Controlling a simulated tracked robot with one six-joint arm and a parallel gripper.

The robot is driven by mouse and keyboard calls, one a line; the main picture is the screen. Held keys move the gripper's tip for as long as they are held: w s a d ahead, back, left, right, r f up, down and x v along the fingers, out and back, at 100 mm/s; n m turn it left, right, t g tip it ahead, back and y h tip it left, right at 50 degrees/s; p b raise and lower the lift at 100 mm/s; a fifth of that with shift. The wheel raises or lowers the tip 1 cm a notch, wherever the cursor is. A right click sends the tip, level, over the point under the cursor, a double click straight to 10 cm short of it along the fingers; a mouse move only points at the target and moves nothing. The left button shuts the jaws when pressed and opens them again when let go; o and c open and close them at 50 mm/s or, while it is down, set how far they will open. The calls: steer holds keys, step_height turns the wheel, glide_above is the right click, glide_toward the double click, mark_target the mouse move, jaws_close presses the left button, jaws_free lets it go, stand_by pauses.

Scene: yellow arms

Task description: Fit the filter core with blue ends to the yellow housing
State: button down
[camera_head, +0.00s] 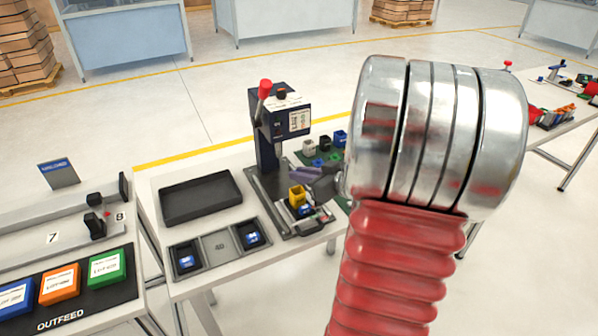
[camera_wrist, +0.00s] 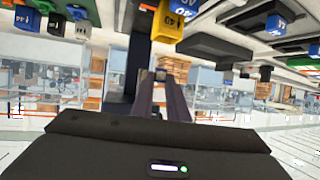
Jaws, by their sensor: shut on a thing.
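The yellow housing (camera_head: 297,192) stands at the foot of the dark press on the table. In the wrist view, which is upside down, it is the yellow block (camera_wrist: 173,22) with a blue numbered patch. My gripper (camera_head: 296,171) is just above and to the right of it in the head view, its purple fingers pointing left. In the wrist view the fingers (camera_wrist: 160,78) are close together on a small pale thing, apparently the filter core (camera_wrist: 160,75). Its blue ends cannot be made out. It looks apart from the housing.
The press (camera_head: 268,150) with a red knob rises behind my gripper. A white block (camera_head: 309,147) and dark blocks stand on a green mat behind. A black tray (camera_head: 200,198) and a grey compartment tray (camera_head: 217,246) lie left.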

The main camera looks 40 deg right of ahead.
mark_target(302, 194)
steer(key=shift+f, duration=2.05)
steer(key=c, duration=1.6)
jaws_free()
steer(key=shift+c, duration=0.2)
steer(key=v, duration=1.3)
steer(key=shift+s, duration=0.35)
steer(key=shift+w+r, duration=0.1)
steer(key=shift+r, duration=0.05)
